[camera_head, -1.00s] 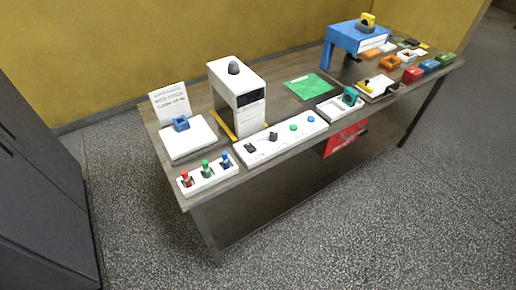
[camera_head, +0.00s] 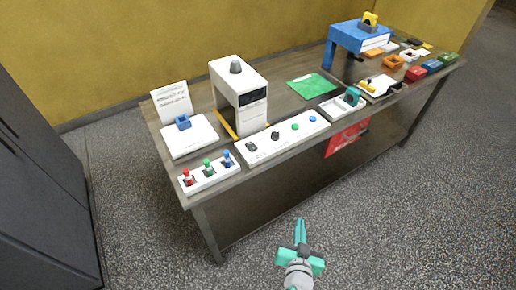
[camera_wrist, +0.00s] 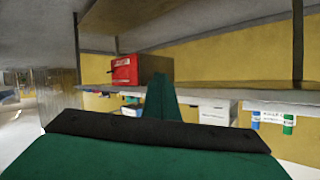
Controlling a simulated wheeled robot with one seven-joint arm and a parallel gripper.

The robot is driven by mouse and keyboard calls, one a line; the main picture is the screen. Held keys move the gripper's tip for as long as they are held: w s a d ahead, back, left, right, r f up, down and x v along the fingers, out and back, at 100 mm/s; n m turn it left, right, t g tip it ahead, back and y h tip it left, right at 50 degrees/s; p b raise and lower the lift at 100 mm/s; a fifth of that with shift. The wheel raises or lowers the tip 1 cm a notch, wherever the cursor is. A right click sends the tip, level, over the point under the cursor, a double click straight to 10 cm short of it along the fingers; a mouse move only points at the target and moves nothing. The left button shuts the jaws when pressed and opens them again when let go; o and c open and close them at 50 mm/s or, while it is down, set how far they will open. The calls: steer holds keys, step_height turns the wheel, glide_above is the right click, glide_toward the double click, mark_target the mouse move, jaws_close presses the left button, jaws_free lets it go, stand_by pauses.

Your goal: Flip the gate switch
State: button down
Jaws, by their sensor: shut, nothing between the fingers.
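A long white control panel (camera_head: 282,138) lies along the table's front edge in the head view. It carries a black rocker-like switch (camera_head: 251,146), a black knob (camera_head: 275,135), a green button (camera_head: 295,126) and a blue button (camera_head: 312,119). Its labels are too small to read, so I cannot tell which part is the gate switch. My gripper (camera_head: 299,224) is shut and empty, in front of the table and apart from the panel. In the wrist view my green fingers (camera_wrist: 163,98) show, with a red box (camera_wrist: 140,70) beyond them.
A white gate-shaped machine (camera_head: 238,90) stands behind the panel. A white block with red, green and blue switches (camera_head: 209,175) is at the left. A tray with a teal part (camera_head: 341,104) is to the right. A red box (camera_head: 346,138) is below the tabletop. The floor in front is clear.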

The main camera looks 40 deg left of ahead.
steer(key=w+a+r+n+g+y, duration=0.3)
steer(key=a+r+n, duration=0.2)
steer(key=a+r, duration=0.3)
steer(key=w+a+r+n+g+y, duration=0.3)
steer(key=a+r, duration=0.5)
steer(key=r, duration=0.3)
steer(key=w+n+g, duration=0.1)
steer(key=n, duration=0.1)
steer(key=shift+w+r+n+y, duration=0.25)
steer(key=shift+w+n+y, duration=0.05)
steer(key=shift+y, duration=0.1)
steer(key=shift+a, duration=0.1)
glide_above(258, 156)
step_height(258, 156, down, 3)
steer(key=shift+f, duration=0.15)
steer(key=f, duration=0.3)
steer(key=shift+a, duration=0.2)
steer(key=shift+d+f, duration=0.1)
steer(key=shift+f, duration=0.55)
